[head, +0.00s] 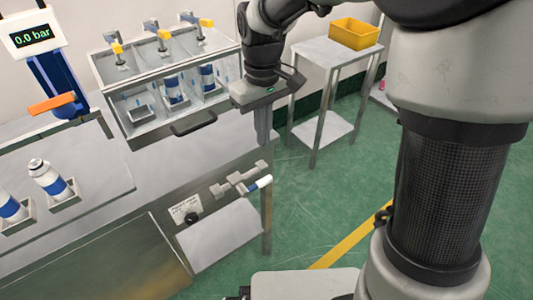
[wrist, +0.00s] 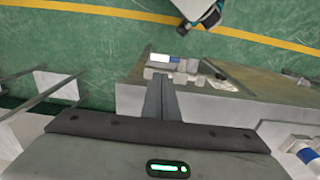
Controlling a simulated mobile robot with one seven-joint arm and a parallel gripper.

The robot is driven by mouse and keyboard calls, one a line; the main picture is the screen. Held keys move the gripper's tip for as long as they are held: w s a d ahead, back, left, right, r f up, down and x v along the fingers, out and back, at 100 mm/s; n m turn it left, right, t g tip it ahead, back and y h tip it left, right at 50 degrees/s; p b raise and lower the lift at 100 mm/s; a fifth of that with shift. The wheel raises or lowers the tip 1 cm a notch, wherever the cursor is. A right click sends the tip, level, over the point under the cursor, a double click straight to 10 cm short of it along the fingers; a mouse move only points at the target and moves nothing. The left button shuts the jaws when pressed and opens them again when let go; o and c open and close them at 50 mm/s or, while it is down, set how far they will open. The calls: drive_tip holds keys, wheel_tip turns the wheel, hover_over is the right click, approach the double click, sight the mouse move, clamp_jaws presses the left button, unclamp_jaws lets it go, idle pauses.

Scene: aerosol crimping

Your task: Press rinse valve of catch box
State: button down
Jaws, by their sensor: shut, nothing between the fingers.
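The catch box (head: 220,236) looks like the pale grey box hung on the right end of the bench, low at its front. Just above it a grey metal valve fitting (head: 238,180) with a white and blue end sticks out from the bench side. The valve fitting also shows in the wrist view (wrist: 178,58), just beyond the fingertips. My gripper (head: 264,140) is shut and empty, pointing down above the valve near the bench's right corner. In the wrist view its closed fingers (wrist: 161,82) overlap the near side of the fitting; I cannot tell whether they touch.
A clear case (head: 165,75) with cans and orange-topped taps stands on the bench left of my gripper. A black knob with a label (head: 189,214) sits left of the valve. A side table (head: 318,55) with a yellow bin (head: 355,34) stands behind.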

sight(264, 180)
wheel_tip(264, 180, down, 14)
drive_tip(key=b, duration=0.4)
idle(0.4)
drive_tip(key=shift+d, duration=0.1)
idle(0.3)
